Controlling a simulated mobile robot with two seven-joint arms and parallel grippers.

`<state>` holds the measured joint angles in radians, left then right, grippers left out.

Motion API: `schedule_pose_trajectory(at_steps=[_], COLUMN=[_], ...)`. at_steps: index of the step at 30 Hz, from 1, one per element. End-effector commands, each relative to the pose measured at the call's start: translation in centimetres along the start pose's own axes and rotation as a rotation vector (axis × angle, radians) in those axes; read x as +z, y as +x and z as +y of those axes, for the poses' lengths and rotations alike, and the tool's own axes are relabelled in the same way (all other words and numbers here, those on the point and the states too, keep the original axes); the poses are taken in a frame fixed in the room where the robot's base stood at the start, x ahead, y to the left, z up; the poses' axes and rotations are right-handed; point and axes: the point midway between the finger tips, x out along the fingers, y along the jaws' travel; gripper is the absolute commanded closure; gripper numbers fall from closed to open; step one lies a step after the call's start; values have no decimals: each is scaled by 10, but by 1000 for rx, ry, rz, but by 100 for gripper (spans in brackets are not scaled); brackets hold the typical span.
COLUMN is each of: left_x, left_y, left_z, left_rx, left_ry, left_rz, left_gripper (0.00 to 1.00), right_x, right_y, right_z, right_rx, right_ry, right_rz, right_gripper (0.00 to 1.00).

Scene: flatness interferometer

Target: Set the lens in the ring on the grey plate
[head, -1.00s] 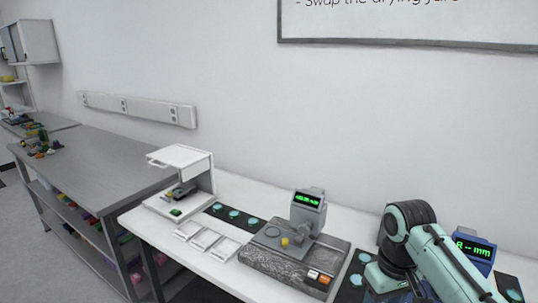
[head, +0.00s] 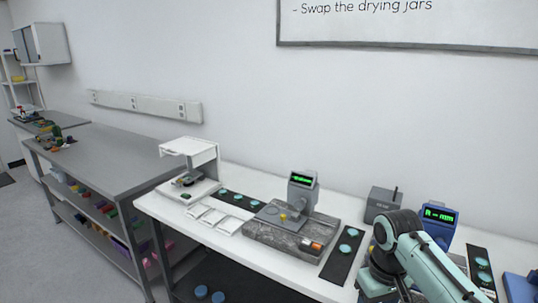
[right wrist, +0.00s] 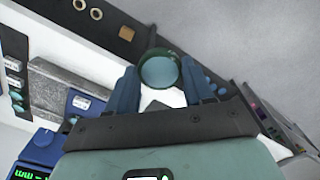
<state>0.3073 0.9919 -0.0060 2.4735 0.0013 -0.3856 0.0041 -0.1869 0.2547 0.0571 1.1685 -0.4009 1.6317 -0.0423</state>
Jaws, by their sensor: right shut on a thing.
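The lens (right wrist: 158,72) is a pale blue disc with a dark green rim, seen in the right wrist view. My right gripper (right wrist: 164,84) is shut on it, with a blue finger on each side. In the head view my right arm shows at the lower right, but its gripper and the lens do not show. The grey plate (head: 262,222) lies on a speckled stone block, with a round ring (head: 270,211) on it and a small yellow knob beside it. The ring is small in this view and looks empty. My left gripper is not in view.
A grey gauge (head: 302,193) with a green display stands behind the plate. Blue discs lie on black mats (head: 343,256) on both sides of the block. White trays (head: 214,218) sit to its left. A grey box (head: 383,202) and a blue gauge (head: 440,222) stand to the right.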

Motion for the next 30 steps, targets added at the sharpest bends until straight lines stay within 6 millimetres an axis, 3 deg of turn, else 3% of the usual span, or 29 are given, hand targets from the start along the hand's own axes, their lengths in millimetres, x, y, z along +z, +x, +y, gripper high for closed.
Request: schedule_pose_trajectory(at_steps=[5,10,15,18,23,30], left_x=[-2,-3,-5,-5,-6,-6], left_y=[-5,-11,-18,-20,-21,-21], left_z=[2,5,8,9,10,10], left_rx=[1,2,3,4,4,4], left_ry=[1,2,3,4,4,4], left_rz=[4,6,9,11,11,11], left_gripper=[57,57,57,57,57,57], right_x=[-20,-34,-33,-29,-23,-22], right_y=[50,122,198,229,252,256], right_z=[-6,-17,-32,-39,-45,-46], right_rx=[14,21,12,2,-8,-10], right_ry=[38,92,156,185,210,214], right_rz=[-8,-11,-11,-7,-2,0], right_gripper=[79,79,79,79,79,79])
